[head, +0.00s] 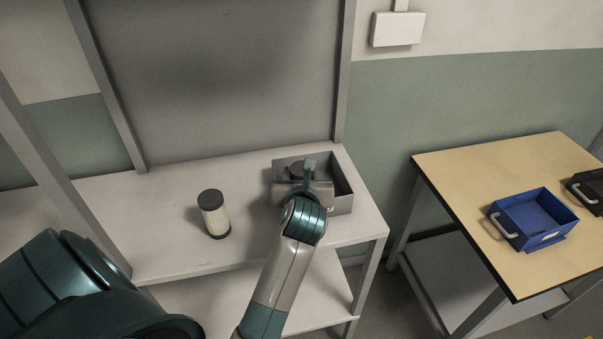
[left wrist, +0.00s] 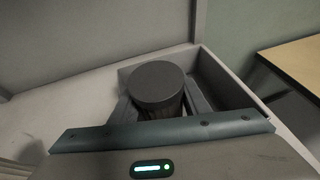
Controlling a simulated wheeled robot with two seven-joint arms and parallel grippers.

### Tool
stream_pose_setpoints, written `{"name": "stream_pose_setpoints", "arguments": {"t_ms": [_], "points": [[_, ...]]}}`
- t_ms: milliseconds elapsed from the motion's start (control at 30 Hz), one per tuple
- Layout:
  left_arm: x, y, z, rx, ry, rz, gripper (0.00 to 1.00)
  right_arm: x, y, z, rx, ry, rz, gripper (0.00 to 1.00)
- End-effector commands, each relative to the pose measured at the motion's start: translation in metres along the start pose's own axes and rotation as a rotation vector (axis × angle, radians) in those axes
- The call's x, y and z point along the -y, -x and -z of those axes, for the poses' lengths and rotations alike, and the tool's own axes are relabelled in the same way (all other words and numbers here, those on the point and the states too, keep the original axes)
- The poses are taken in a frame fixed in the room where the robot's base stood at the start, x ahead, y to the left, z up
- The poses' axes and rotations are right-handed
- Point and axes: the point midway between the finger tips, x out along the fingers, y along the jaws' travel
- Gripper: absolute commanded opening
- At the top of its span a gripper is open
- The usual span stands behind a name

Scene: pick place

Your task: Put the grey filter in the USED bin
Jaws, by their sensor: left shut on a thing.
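The grey filter (left wrist: 158,84), a dark grey cylinder, stands upright between the fingers of my left gripper (left wrist: 158,108), which is shut on it. In the head view the grey filter (head: 297,167) shows only in part behind my left gripper (head: 303,176). It is within the outline of an open grey bin (head: 343,195), toward the bin's left side. The bin's walls also show in the left wrist view (left wrist: 228,80). I cannot tell whether the filter touches the bin floor. My wrist hides most of the bin's front, and no USED lettering is readable. My right gripper is out of view.
A pale filter with dark caps (head: 214,215) stands left of the bin on the light shelf (head: 160,235). A wooden-topped table (head: 480,180) at the right bears a blue bin (head: 533,216) and a black bin (head: 588,190). An upright post (head: 345,75) stands behind the shelf.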

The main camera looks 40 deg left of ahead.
Motion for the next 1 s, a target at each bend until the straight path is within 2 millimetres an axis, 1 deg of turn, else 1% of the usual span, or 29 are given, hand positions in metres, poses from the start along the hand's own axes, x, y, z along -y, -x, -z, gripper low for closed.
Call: {"name": "stream_pose_setpoints", "arguments": {"t_ms": [467, 500, 867, 933, 1000], "points": [[-0.0001, -0.0024, 0.0059, 0.001, 0.001, 0.0, 0.16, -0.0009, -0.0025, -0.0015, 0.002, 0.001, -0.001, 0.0], [-0.0001, -0.0022, 0.0054, 0.0, 0.001, 0.0, 0.49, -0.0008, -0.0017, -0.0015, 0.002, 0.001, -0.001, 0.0], [0.0, -0.0014, 0.0034, 0.001, 0.001, 0.0, 0.5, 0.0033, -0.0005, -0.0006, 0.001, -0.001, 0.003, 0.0], [0.0001, -0.0001, 0.0, 0.001, 0.001, 0.001, 0.5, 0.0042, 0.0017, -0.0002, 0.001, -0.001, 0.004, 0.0], [0.0006, 0.0042, 0.0027, 0.001, 0.001, 0.002, 0.5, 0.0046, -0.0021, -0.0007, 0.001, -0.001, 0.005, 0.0]]}}
